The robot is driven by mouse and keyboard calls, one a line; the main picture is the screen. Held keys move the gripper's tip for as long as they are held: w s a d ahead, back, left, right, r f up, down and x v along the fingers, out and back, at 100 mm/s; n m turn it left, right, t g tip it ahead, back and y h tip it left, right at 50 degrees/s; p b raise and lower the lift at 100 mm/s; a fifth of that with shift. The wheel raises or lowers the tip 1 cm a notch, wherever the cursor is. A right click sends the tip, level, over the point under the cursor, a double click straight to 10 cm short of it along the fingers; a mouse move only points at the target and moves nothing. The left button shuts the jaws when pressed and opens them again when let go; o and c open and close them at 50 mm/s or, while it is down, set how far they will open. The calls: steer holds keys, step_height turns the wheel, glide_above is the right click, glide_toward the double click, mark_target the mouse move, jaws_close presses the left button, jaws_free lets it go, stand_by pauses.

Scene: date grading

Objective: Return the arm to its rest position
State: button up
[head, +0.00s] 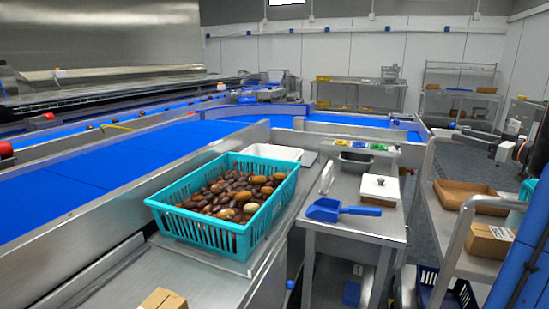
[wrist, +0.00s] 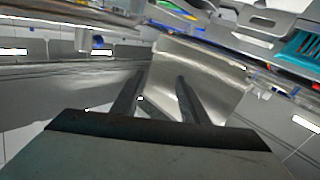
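My gripper (wrist: 160,78) shows in the wrist view as two dark fingers standing apart. Nothing is held between them; a grey metal surface shows in the gap beyond. In the head view part of my arm shows at the right edge, out to the right of the small metal table (head: 372,222) and clear of the teal basket (head: 197,229). I cannot make out the fingers there. The teal basket, full of brown dates (head: 232,196), stands on the steel ledge beside the blue conveyor. A teal basket edge also shows at the upper right of the wrist view (wrist: 298,46).
A blue scoop (head: 325,210) and a white lidded box (head: 380,189) lie on the small table. A white tray (head: 273,153) sits behind the basket. A cart at the right holds a cardboard tray (head: 462,193) and a carton (head: 487,243). The blue conveyor (head: 75,182) runs along the left.

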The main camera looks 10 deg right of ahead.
steer(key=w+a+r+m+t+h, duration=0.1)
steer(key=w+a+r+m+h, duration=0.1)
steer(key=w+a+r+h, duration=0.5)
steer(key=s+a+f+m+g+h, duration=0.15)
steer(key=s+a+m+h, duration=0.25)
steer(key=a, duration=0.6)
steer(key=s+a+f+g+y, duration=0.2)
steer(key=s+a+f+g, duration=0.4)
steer(key=s+a+f, duration=0.9)
steer(key=s+a+f+n+g+y, duration=0.1)
steer(key=s+a+f+g+y, duration=0.2)
steer(key=s+a+f, duration=1.2)
steer(key=s+g, duration=0.3)
steer(key=s, duration=0.2)
steer(key=shift+a+f+y, duration=0.15)
steer(key=shift+f+y, duration=0.15)
